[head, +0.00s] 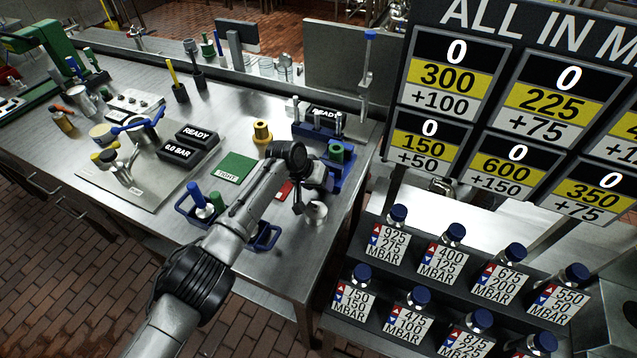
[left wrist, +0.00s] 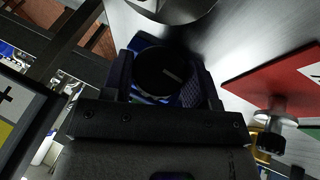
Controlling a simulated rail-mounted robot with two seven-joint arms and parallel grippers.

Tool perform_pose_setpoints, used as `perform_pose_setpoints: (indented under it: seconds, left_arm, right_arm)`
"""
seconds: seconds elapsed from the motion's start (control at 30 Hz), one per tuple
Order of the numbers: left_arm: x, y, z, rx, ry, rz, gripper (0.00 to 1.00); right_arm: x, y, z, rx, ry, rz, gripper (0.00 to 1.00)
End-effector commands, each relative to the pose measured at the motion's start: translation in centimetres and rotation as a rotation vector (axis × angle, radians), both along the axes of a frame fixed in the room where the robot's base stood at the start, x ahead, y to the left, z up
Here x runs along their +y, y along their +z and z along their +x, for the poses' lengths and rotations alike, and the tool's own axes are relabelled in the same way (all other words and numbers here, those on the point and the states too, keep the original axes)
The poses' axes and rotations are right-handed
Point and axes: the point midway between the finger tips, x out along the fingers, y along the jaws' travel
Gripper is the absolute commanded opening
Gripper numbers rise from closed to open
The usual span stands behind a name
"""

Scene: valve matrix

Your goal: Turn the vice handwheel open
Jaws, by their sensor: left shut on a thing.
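My left arm reaches over the bench, and its gripper (head: 312,190) is at the front of a blue vice (head: 345,178) near the bench's right end. A green cylindrical part (head: 336,152) stands at the vice. In the left wrist view, my left gripper (left wrist: 162,85) is shut around a dark round piece (left wrist: 158,70), which looks like the vice handwheel. Blue shows just below it between the fingers. In the head view the gripper hides the handwheel, so its turn angle cannot be read. My right gripper is in neither view.
A silver cup-like part (head: 318,213) stands close beside the gripper. A bottle rack (head: 420,262) stands at the right.

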Motion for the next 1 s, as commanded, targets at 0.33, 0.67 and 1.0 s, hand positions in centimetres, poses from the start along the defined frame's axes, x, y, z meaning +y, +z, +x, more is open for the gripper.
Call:
perform_pose_setpoints:
  seconds: [0.33, 0.67, 1.0]
  left_arm:
    - [0.0, -0.1, 0.0, 0.0, 0.0, 0.002, 0.74]
    - [0.1, 0.1, 0.0, -0.001, -0.001, 0.001, 0.8]
    - [1.9, 3.7, -0.9, -0.003, -0.001, 0.001, 0.8]
  right_arm:
    - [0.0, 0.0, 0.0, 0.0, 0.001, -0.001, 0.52]
    - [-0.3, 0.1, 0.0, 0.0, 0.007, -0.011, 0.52]
    - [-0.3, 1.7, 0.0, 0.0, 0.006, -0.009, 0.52]
